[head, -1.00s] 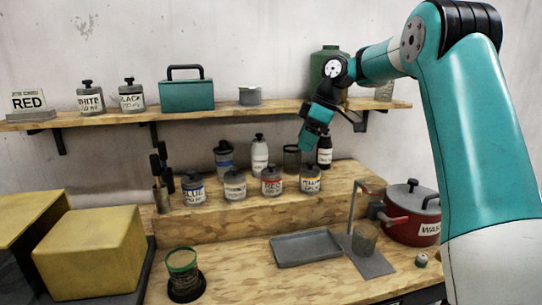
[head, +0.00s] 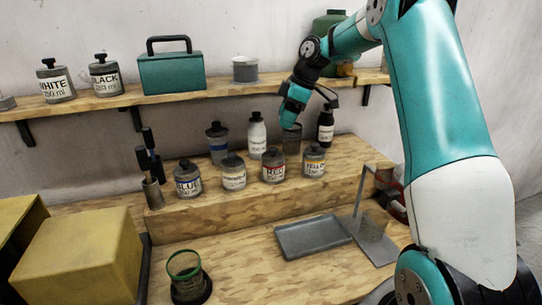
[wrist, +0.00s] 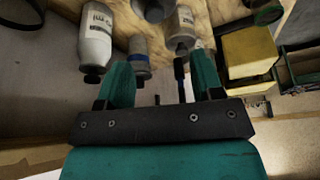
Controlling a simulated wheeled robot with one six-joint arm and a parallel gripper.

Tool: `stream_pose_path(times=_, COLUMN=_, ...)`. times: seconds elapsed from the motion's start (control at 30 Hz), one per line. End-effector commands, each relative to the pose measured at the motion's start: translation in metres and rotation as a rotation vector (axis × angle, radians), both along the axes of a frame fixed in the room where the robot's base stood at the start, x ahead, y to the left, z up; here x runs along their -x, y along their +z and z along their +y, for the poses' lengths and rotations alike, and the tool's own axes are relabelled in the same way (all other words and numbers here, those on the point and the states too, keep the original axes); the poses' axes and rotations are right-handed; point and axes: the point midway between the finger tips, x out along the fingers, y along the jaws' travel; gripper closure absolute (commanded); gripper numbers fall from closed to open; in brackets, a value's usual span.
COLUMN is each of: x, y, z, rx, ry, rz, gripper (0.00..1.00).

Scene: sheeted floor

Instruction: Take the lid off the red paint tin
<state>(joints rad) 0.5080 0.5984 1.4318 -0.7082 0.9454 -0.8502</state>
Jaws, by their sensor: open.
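The red paint tin (head: 274,170) is a grey tin with a red-banded label and a dark knobbed lid (head: 273,154). It stands upright on the raised wooden step, between a pale-labelled tin and the yellow tin, with its lid on. My gripper (head: 291,115) is above and behind it, over the back row near the dark glass, apart from the tin. In the wrist view my gripper (wrist: 163,78) has its two teal fingers spread with nothing between them. I cannot tell the red tin there.
The blue tin (head: 188,181), pale-labelled tin (head: 233,175) and yellow tin (head: 314,163) share its row. Behind stand a white bottle (head: 257,138) and a dark bottle (head: 325,128). The wall shelf (head: 213,87) is close to my gripper. A grey tray (head: 312,238) lies empty below.

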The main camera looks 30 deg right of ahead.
Motion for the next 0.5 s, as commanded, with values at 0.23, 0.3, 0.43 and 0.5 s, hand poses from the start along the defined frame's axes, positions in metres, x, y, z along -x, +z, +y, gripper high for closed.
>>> stream_pose_path(times=0.23, x=-0.010, y=-0.040, z=0.015, rx=-0.001, ry=0.002, rz=0.002, gripper=0.39)
stream_pose_path(times=0.3, x=-0.012, y=-0.046, z=0.017, rx=0.001, ry=0.002, rz=0.001, gripper=0.39)
stream_pose_path(times=0.43, x=-0.014, y=-0.052, z=0.019, rx=0.000, ry=0.003, rz=0.001, gripper=0.39)
stream_pose_path(times=0.5, x=-0.017, y=-0.060, z=0.021, rx=0.000, ry=0.005, rz=0.004, gripper=0.39)
